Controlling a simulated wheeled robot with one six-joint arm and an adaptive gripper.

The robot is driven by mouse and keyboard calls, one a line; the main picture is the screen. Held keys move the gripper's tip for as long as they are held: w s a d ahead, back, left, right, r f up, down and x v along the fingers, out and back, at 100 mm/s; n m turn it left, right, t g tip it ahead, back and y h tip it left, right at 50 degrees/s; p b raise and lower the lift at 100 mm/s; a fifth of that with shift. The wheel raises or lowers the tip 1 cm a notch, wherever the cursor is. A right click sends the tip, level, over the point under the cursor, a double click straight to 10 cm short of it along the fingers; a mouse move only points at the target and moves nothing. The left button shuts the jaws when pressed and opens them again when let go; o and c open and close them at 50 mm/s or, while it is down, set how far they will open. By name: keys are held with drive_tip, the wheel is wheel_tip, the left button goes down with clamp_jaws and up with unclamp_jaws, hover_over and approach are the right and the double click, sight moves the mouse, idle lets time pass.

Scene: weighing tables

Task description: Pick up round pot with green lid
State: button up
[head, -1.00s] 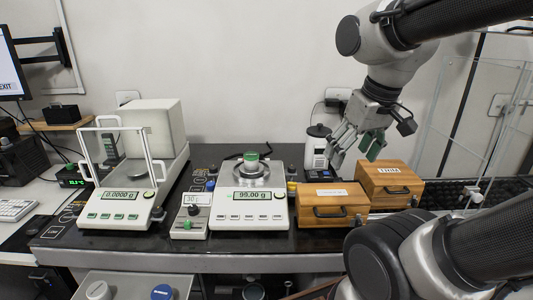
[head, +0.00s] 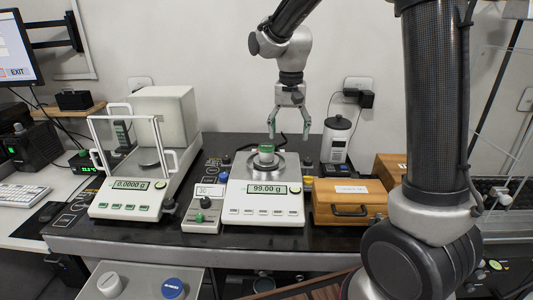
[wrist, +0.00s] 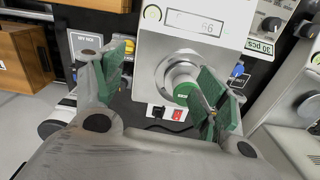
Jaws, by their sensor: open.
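The round pot with a green lid (head: 266,153) stands upright on the round pan of the middle balance (head: 262,205), whose display reads 99.00 g. My gripper (head: 289,136) points down, open and empty, above and a little to the right of the pot in the head view. In the wrist view, the green-padded fingers of my gripper (wrist: 165,88) are spread apart. The pot's green lid (wrist: 186,91) shows between them, close to the right finger, which hides part of the surroundings. No finger appears to touch the pot.
A balance with an open glass shield (head: 130,197) stands left, with a small control box (head: 203,213) between. Wooden boxes (head: 348,200) stand right, and a white-grey container (head: 336,140) behind. Lidded pots (head: 110,284) sit on a lower shelf.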

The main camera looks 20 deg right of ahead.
sight(266, 146)
drive_tip(key=w+a+f+m, duration=0.1)
drive_tip(key=w+m, duration=0.1)
drive_tip(key=w+a+m, duration=0.1)
drive_tip(key=w, duration=0.2)
drive_tip(key=w+a+f+m, duration=0.1)
drive_tip(key=w+m, duration=0.1)
drive_tip(key=shift+w+a+f+m, duration=0.3)
drive_tip(key=shift+w+a+f, duration=0.05)
drive_tip(key=shift+w+a, duration=0.05)
drive_tip(key=shift+w+a+m, duration=0.1)
drive_tip(key=shift+w+m, duration=0.15)
drive_tip(key=shift+m, duration=0.05)
drive_tip(key=shift+f, duration=0.3)
drive_tip(key=f, duration=0.7)
drive_tip(key=shift+w+a, duration=0.2)
drive_tip(key=shift+w, duration=0.05)
drive_tip(key=c, duration=1.3)
drive_tip(key=shift+o, duration=0.2)
